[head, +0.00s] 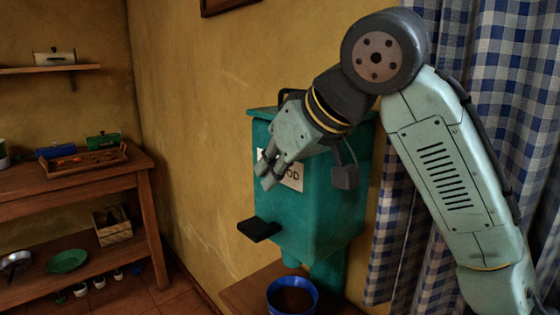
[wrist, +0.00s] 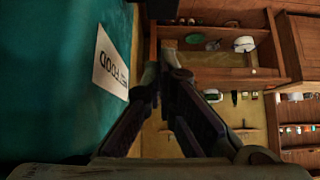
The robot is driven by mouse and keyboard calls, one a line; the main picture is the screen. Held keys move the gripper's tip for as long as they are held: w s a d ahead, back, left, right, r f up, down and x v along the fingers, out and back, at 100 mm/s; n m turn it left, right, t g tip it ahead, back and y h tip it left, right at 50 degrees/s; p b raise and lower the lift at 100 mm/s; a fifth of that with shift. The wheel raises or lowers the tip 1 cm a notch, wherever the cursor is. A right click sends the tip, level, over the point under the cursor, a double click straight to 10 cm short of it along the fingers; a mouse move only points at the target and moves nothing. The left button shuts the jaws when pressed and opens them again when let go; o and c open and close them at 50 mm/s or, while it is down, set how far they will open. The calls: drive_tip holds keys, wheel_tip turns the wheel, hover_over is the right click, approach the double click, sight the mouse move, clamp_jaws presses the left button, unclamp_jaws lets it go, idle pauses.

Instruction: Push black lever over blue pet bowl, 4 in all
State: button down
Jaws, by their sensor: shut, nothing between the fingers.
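A teal food dispenser (head: 330,205) with a white label stands against the wall in the head view. A black lever (head: 258,229) sticks out from the lower left of its front. The blue pet bowl (head: 293,296) stands below the dispenser and has brown contents. My gripper (head: 264,182) is shut and empty, in front of the label and above the lever, apart from the lever. In the wrist view my gripper (wrist: 160,75) is beside the dispenser (wrist: 60,75) and its label. The lever and the bowl cannot be made out there.
A wooden shelf unit (head: 75,180) at the left bears a tray (head: 85,160) and boxes, with a green plate (head: 67,261) and a crate (head: 112,225) lower down. A checked curtain (head: 515,60) hangs at the right. Open floor lies between the shelf and dispenser.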

hover_over(259, 226)
wheel_tip(259, 226, down, 4)
drive_tip(key=shift+d+f+p, duration=0.1)
drive_tip(key=shift+p, duration=0.25)
wheel_tip(259, 226, down, 2)
drive_tip(key=shift+f, duration=0.65)
wheel_tip(259, 226, down, 4)
drive_tip(key=shift+r+b, duration=0.1)
drive_tip(key=shift+b, duration=0.9)
drive_tip(key=shift+r, duration=0.1)
